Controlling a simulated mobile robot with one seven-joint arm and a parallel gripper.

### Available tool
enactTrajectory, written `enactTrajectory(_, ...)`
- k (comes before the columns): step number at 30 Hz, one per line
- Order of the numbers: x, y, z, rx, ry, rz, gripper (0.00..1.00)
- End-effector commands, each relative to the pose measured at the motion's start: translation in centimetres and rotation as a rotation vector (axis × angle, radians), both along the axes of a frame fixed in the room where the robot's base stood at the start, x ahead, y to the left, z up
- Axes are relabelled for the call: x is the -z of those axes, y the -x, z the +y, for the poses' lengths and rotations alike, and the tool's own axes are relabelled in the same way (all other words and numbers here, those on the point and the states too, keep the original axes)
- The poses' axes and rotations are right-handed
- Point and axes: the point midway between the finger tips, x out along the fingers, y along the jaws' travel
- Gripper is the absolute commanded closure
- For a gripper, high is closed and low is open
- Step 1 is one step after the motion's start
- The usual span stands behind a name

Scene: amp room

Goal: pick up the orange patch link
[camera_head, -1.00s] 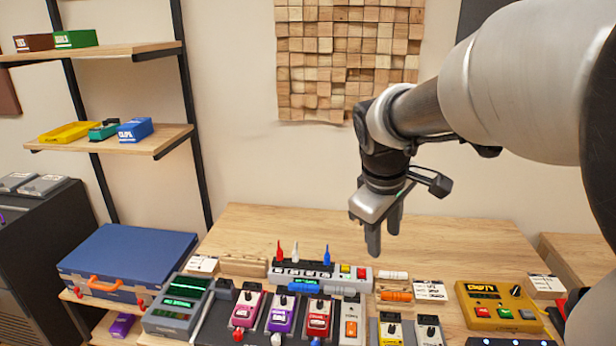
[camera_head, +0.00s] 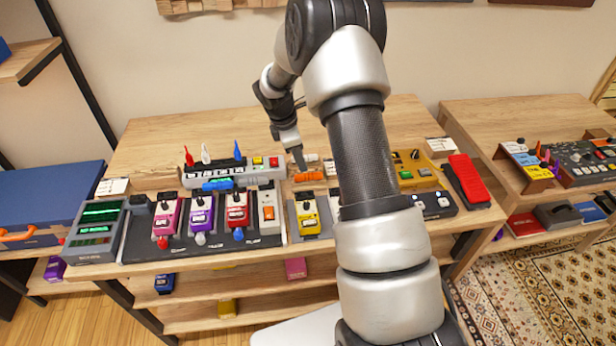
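The orange patch link (camera_head: 309,177) is a small orange bar lying on the wooden table (camera_head: 150,150), right of the power strip and behind the yellow pedal. My gripper (camera_head: 300,163) points down right at it, its fingertips at or just above the link's back edge. The fingers are seen small and nearly edge-on, so I cannot tell whether they are open or shut, or whether they touch the link. My arm covers the table just right of the link.
A blue link (camera_head: 217,185) lies in front of the power strip (camera_head: 205,174). A pedalboard with several pedals, including a yellow pedal (camera_head: 308,217), fills the front. A yellow box (camera_head: 417,172) and red pedal (camera_head: 468,180) stand right.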

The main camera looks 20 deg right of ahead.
Motion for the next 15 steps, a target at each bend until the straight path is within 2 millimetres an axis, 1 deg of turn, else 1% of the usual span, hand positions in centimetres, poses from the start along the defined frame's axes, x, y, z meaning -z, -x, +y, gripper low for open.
enactTrajectory(1, 1.1, -0.1, -0.3, 0.002, -0.001, 0.003, 0.60)
enactTrajectory(3, 2.3, -0.2, -0.7, 0.001, 0.000, 0.002, 0.60)
enactTrajectory(6, 3.5, -0.4, -1.0, 0.001, 0.000, 0.001, 0.60)
enactTrajectory(13, 4.9, -0.7, -1.5, 0.002, 0.000, -0.001, 0.60)
enactTrajectory(15, 5.8, -0.9, -2.0, 0.003, -0.001, 0.002, 0.60)
